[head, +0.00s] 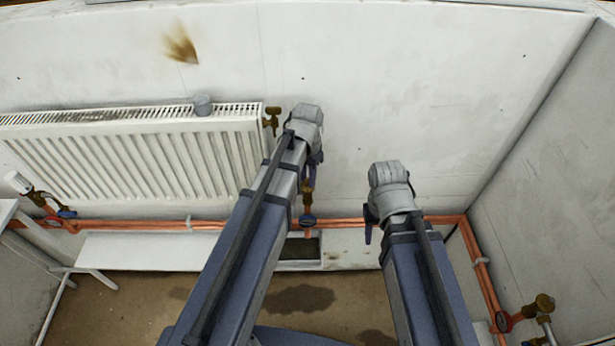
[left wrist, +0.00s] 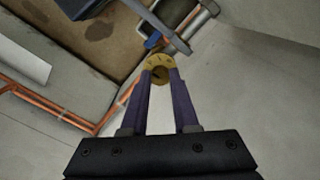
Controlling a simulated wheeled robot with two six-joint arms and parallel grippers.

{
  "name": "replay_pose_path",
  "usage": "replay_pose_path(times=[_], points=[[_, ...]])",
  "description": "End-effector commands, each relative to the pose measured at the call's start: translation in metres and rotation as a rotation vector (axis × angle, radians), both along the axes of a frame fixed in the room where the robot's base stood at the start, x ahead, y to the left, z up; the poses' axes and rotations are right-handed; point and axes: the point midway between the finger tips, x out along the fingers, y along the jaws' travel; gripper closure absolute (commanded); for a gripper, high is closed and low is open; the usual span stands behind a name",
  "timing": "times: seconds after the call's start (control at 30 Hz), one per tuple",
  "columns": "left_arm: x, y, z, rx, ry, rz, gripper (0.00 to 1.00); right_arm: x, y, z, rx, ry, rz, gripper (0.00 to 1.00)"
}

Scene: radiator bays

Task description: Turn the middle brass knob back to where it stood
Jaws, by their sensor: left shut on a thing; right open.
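The middle brass knob (left wrist: 158,66) shows in the left wrist view as a round brass face with dark marks. It sits between the purple fingertips of my left gripper (left wrist: 160,73), which is shut on it. In the head view my left gripper (head: 314,160) is in front of the wall, right of the radiator, and its wrist hides the knob. A brass valve body (head: 308,190) shows just below it, above a blue handle (head: 308,220). My right gripper (head: 369,225) is open and apart from the pipes; its fingers are partly hidden by its wrist.
A white radiator (head: 140,155) hangs at left, with a small brass valve (head: 272,118) at its upper right corner. Copper pipe (head: 345,223) runs low along the wall. The upper right wall is clear.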

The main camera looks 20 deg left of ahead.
Motion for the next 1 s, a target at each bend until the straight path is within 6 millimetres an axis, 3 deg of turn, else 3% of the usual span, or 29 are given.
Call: replay_pose_path(times=[0.27,1.0], points=[[-0.0001,0.0000,-0.0001,0.000,0.000,0.154,1.00,0.0000,0.0000,-0.0001,0.000,0.000,0.000,0.50],[-0.0001,0.0000,-0.0001,0.000,0.000,0.852,1.00,0.0000,0.0000,-0.0001,0.000,0.000,0.000,0.50]])
